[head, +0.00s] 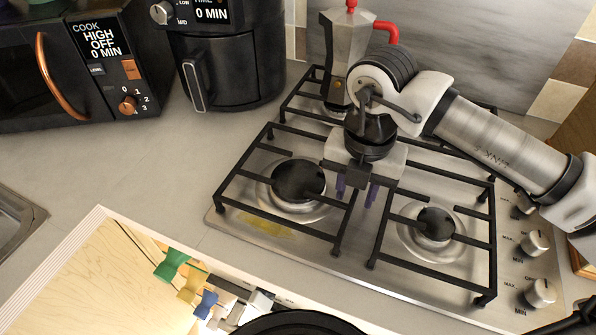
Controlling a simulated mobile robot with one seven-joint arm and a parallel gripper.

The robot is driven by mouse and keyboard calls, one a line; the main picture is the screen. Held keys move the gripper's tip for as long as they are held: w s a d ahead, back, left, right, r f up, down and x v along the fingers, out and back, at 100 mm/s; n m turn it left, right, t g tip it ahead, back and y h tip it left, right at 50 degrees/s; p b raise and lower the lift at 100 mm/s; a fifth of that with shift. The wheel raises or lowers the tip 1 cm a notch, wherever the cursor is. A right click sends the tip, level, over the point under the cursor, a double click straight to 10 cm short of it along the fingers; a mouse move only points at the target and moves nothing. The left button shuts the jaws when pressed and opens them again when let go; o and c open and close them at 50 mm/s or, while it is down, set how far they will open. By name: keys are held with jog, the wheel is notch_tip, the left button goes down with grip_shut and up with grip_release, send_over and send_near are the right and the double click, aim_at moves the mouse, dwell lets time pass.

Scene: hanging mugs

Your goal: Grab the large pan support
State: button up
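Black metal pan supports stand on the steel gas hob. The left pan support (243,163) spans a large burner, and the right pan support (492,235) spans a smaller front burner. I cannot tell for certain which support is the larger, as my arm hides part of the back. My gripper (356,190) points down over the middle of the hob, near the inner edges of both supports. Its two purple fingers are apart with no object seen between them. Whether they touch a bar is unclear.
A moka pot (343,50) with a red handle stands at the hob's back. An air fryer (228,65) and a microwave (70,65) stand at the left. Knobs (536,243) line the hob's right side. An open drawer (110,280) is in front. Counter left of the hob is clear.

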jog(key=shift+f, duration=0.3)
grip_shut()
